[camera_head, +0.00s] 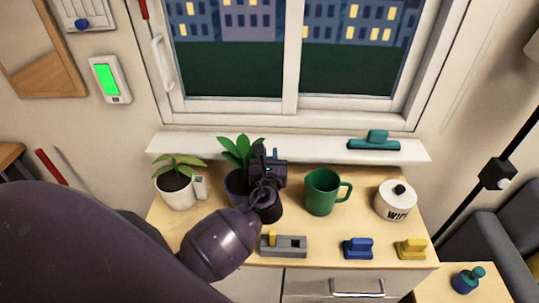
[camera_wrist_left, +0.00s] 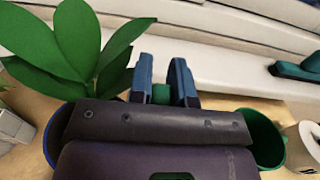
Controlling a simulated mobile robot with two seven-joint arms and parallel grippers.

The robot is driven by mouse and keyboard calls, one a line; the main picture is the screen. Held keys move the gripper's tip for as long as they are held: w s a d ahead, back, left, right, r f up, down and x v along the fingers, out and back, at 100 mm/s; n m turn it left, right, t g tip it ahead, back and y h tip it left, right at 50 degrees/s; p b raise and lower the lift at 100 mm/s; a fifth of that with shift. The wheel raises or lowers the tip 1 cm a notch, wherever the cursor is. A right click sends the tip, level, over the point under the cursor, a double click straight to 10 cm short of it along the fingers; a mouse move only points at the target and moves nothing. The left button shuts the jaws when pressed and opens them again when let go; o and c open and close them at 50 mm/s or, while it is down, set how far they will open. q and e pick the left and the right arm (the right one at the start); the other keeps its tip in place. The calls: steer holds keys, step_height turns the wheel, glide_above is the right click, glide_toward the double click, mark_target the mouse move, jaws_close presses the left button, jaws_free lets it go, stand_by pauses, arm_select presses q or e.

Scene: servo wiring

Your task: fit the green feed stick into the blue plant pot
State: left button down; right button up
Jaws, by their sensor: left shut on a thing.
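My left gripper (camera_head: 268,158) is above the wooden cabinet top, just right of the blue plant pot (camera_head: 235,186), which holds a leafy green plant. In the left wrist view its two blue fingers (camera_wrist_left: 163,82) are closed on a small green piece (camera_wrist_left: 162,94), the visible part of the green feed stick. The rest of the stick is hidden by the gripper body. The pot's blue rim (camera_wrist_left: 52,134) shows at the lower left there, apart from the fingertips. My right gripper is not in view.
A white pot (camera_head: 175,194) with a plant stands left, a green mug (camera_head: 320,193) and a white lidded jar (camera_head: 395,203) right. In front are a grey holder (camera_head: 291,246), a blue block (camera_head: 357,250) and a yellow block (camera_head: 411,250). A teal object (camera_head: 374,144) lies on the windowsill.

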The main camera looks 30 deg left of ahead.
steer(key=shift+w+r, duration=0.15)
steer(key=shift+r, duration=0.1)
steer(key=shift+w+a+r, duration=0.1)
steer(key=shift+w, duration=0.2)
arm_select(q)
steer(key=shift+f, duration=0.4)
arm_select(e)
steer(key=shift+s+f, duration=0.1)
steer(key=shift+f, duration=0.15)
arm_select(q)
steer(key=shift+f+b, duration=0.4)
steer(key=shift+b, duration=0.05)
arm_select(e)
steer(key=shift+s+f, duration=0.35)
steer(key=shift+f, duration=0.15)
arm_select(q)
steer(key=shift+f+b, duration=0.4)
steer(key=shift+f, duration=0.2)
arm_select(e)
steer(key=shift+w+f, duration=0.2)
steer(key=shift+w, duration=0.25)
arm_select(q)
steer(key=shift+f, duration=0.35)
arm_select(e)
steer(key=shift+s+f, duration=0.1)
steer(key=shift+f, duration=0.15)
